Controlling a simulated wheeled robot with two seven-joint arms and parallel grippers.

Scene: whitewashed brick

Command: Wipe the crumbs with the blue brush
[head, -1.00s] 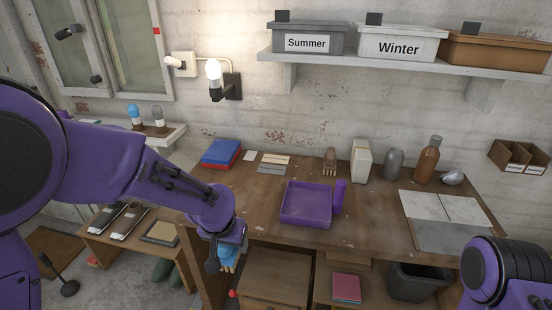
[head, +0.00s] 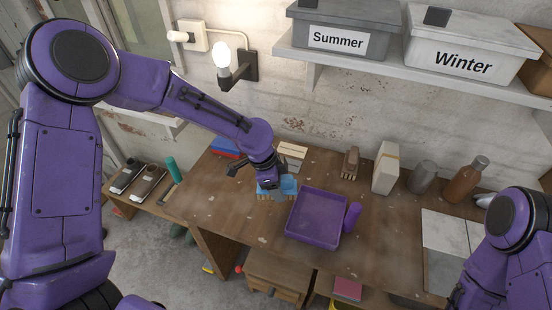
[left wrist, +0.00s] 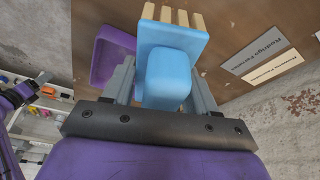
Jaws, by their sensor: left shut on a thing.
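The blue brush (head: 289,186) has a blue body and tan bristle tufts. My left gripper (head: 270,184) is shut on it and holds it low over the workbench (head: 240,204), left of the purple tray. Whether the bristles touch the wood is hard to tell. In the left wrist view the brush (left wrist: 168,75) sits between the two grey fingers, bristles away from the wrist. Small pale specks lie on the bench; I cannot tell if they are crumbs or worn marks. My right arm shows at the lower right, but its gripper is out of view.
A wooden block tool (head: 350,163), pale container (head: 386,168), grey jar (head: 422,177) and brown bottle (head: 465,180) line the back. A shelf (head: 300,56) hangs above.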

